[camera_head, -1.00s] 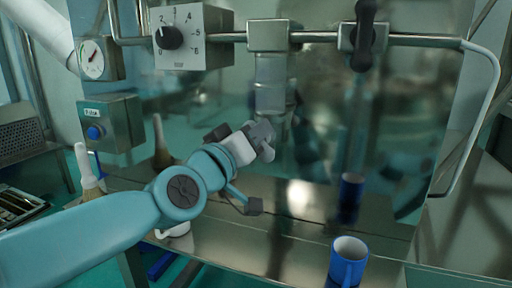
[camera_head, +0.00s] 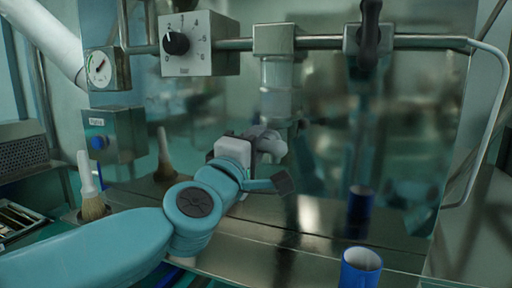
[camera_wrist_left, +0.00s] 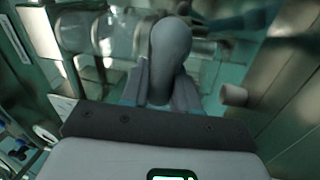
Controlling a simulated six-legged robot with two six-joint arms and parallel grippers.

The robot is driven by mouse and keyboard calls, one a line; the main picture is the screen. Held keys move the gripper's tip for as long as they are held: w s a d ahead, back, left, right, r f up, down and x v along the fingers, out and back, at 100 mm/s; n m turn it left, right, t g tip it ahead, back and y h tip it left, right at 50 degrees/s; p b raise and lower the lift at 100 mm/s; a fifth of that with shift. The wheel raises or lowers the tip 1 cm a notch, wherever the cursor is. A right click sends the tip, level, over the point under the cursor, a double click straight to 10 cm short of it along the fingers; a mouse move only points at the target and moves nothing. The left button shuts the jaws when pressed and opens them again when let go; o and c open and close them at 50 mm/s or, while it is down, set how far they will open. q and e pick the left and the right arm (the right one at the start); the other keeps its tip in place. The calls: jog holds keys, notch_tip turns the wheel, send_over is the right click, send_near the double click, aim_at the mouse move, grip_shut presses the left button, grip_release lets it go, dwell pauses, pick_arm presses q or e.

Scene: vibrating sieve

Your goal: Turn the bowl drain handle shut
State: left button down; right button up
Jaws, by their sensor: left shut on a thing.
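My left gripper (camera_head: 268,145) is in front of the steel panel, below the clear vertical tube (camera_head: 278,85). In the left wrist view, a smooth grey rounded handle (camera_wrist_left: 171,48) stands between its two fingers, which are shut on it. This looks like the bowl drain handle; in the head view its grey end (camera_head: 273,146) shows just past the fingers. The far end of the handle and its joint to the pipe are hidden. My right gripper is in neither view.
A black lever valve (camera_head: 369,40) sits on the horizontal pipe. A dial box (camera_head: 206,55), a gauge (camera_head: 100,68) and a box with a blue button (camera_head: 97,142) are at upper left. Brushes (camera_head: 91,190) stand at left.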

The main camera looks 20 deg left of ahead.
pick_arm(q)
jog(key=shift+f+n, duration=0.15)
jog(key=shift+n, duration=0.55)
jog(key=c, duration=1)
grip_release()
jog(key=s+f, duration=0.3)
jog(key=s, duration=1.3)
jog(key=shift+a+p, duration=0.25)
jog(key=shift+p, duration=0.05)
jog(key=shift+f, duration=0.1)
